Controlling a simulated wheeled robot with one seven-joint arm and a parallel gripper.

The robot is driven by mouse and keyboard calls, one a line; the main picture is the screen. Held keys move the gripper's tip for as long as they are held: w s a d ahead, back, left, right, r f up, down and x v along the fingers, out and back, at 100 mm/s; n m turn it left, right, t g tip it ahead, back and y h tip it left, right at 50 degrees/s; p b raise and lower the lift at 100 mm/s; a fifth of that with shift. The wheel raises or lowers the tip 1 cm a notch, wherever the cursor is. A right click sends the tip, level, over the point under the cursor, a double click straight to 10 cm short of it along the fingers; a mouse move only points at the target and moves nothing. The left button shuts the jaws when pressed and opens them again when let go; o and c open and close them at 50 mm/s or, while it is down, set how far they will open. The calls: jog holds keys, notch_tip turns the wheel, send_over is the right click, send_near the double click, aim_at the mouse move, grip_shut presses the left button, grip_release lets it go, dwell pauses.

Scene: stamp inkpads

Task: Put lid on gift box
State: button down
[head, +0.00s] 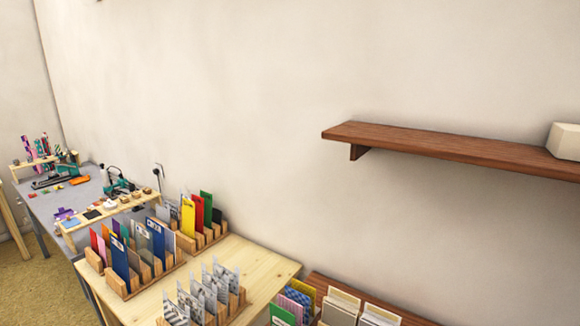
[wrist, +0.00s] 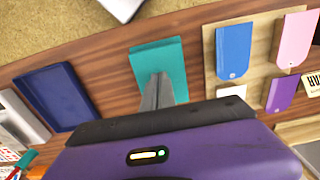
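No gift box or lid can be made out for certain in either view. In the wrist view a teal, flat, box-like thing (wrist: 172,56) lies on a brown wooden surface. A dark blue, flat, box-like thing (wrist: 52,96) lies to its left. I cannot tell whether either is the gift box or its lid. My gripper (wrist: 159,78) shows as grey fingers close together, with nothing visible between them. Their tips overlap the teal thing in the picture; contact cannot be told. My gripper is not in the head view.
Blue (wrist: 233,50), pink (wrist: 294,38) and purple (wrist: 283,92) tags lie at the right in the wrist view. In the head view, a pale table (head: 262,262) holds card racks, beside a grey desk (head: 62,196). A brown wall shelf (head: 430,143) carries a pale block (head: 565,141).

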jog(key=shift+s+f, duration=0.1)
jog(key=shift+f, duration=0.85)
dwell(1.9)
notch_tip(320, 180, up, 7)
jog(key=p, duration=0.6)
jog(key=shift+r, duration=0.2)
dwell(0.4)
